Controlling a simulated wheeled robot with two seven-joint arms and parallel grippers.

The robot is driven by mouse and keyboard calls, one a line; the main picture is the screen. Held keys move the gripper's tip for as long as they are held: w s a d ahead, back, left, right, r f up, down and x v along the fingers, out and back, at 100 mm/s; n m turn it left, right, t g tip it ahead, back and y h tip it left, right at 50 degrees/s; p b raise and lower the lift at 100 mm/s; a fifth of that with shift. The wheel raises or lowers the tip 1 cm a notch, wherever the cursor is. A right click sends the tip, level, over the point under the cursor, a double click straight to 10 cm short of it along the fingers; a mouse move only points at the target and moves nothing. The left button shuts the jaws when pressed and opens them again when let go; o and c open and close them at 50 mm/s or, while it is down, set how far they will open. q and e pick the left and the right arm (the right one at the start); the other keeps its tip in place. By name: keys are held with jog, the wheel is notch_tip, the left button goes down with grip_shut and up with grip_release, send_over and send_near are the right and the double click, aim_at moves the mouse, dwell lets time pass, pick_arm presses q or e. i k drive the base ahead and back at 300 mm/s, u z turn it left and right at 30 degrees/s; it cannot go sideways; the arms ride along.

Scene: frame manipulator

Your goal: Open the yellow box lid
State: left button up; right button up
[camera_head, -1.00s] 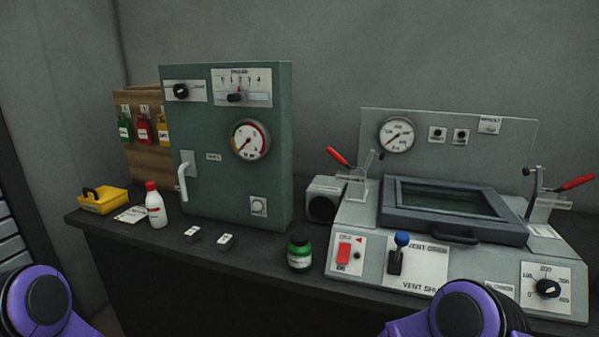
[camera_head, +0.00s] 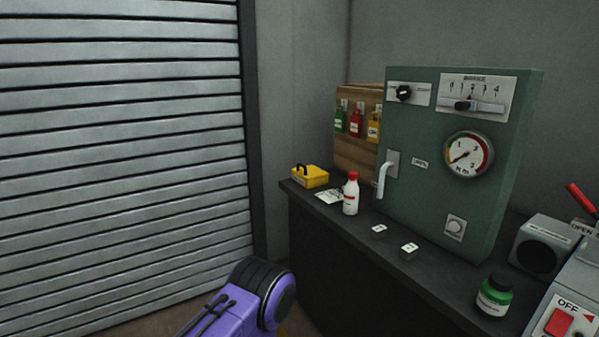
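The yellow box (camera_head: 310,176) sits at the far left corner of the dark counter, with a black handle on top. Its lid looks shut, though it is small in the view. A purple and black part of my arm shows at the bottom middle, below and in front of the counter's left end. No gripper fingers show, and nothing of mine touches the box.
A white bottle with a red cap (camera_head: 351,193) and a paper label (camera_head: 329,196) are right of the box. Two small blocks (camera_head: 409,251), a green jar (camera_head: 494,296) and a green panel (camera_head: 458,150) stand farther right. A slatted shutter (camera_head: 120,140) fills the left.

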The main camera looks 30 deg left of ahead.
aim_at(309, 172)
jog(key=u, duration=1.5)
jog(key=k, duration=1.3)
jog(key=u, duration=0.75)
jog(key=i, duration=3.7)
jog(key=z, duration=0.85)
jog(key=i, duration=0.95)
jog(key=z, duration=0.85)
